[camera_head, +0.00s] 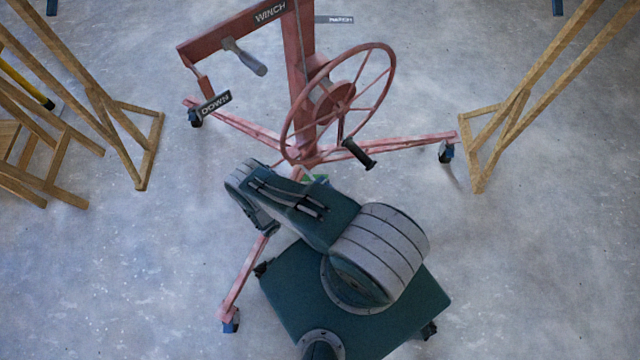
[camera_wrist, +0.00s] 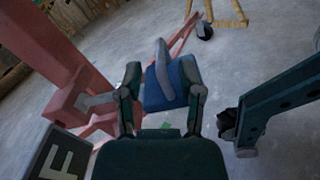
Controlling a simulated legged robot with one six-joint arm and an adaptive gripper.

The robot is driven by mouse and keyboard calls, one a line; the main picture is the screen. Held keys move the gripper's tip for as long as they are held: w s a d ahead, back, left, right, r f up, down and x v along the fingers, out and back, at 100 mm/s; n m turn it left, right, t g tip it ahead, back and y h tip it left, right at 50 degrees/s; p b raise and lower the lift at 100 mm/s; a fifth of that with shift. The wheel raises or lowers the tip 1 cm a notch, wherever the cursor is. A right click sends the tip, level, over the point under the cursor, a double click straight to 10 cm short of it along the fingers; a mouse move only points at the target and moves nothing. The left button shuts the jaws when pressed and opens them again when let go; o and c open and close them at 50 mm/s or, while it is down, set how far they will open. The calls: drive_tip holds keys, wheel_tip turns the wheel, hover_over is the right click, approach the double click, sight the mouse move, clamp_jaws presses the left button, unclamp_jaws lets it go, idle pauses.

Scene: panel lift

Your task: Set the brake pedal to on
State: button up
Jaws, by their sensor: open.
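In the wrist view, a grey lever (camera_wrist: 162,66), which looks like the brake pedal, stands against a blue housing (camera_wrist: 170,92). My gripper (camera_wrist: 160,80) is open, with one dark finger on each side of the lever and housing in the picture. I cannot tell whether the fingers touch them. The red panel lift (camera_head: 305,70) stands in front of me with a spoked wheel (camera_head: 335,98).
The lift's legs spread low, with casters at the left (camera_head: 195,117), right (camera_head: 446,153) and front (camera_head: 231,322). The wheel's black handle (camera_head: 358,153) is close to my arm. Wooden trestles stand at left (camera_head: 140,150) and right (camera_head: 500,120). The grey floor (camera_head: 540,250) at right is clear.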

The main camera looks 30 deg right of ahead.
drive_tip(key=a, duration=0.8)
drive_tip(key=shift+s, duration=0.4)
